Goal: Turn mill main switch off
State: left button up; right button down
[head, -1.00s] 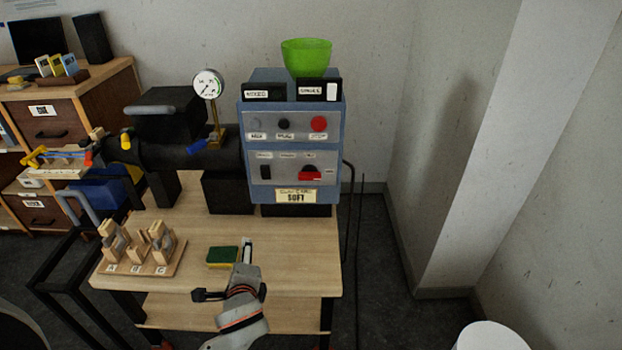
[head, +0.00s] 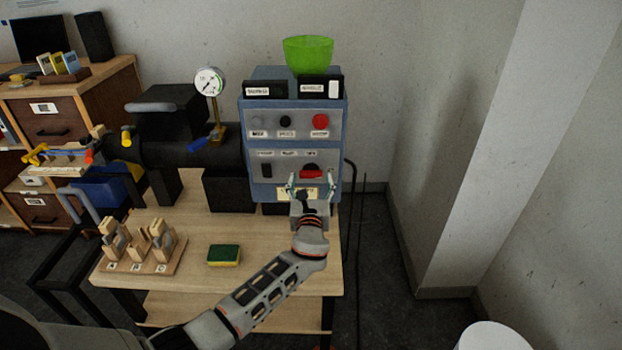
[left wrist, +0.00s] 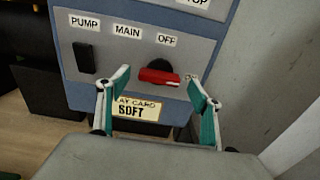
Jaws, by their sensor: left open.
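The mill's blue control box (head: 245,190) stands at the back of the table. Its main switch (head: 311,171) is a red rotary handle on a black round base at the lower right of the front panel. In the left wrist view the red handle (left wrist: 158,77) lies nearly level, below the labels MAIN and OFF. My left gripper (head: 311,180) is open in front of the switch. In the left wrist view its two fingertips (left wrist: 159,75) are spread to either side of the red handle, and no contact shows. My right gripper is in neither view.
A black pump switch (left wrist: 84,58) is left of the main switch. A "SOFT" card (left wrist: 137,108) is below it. A red stop button (head: 320,121) is higher up. A green bowl (head: 308,54) tops the box. A sponge (head: 224,255) and wooden rack (head: 140,262) lie on the table (head: 200,205).

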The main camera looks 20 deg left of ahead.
aim_at(311, 173)
pick_arm(q)
jog(key=shift+x, duration=1.15)
jog(key=c, duration=1.1)
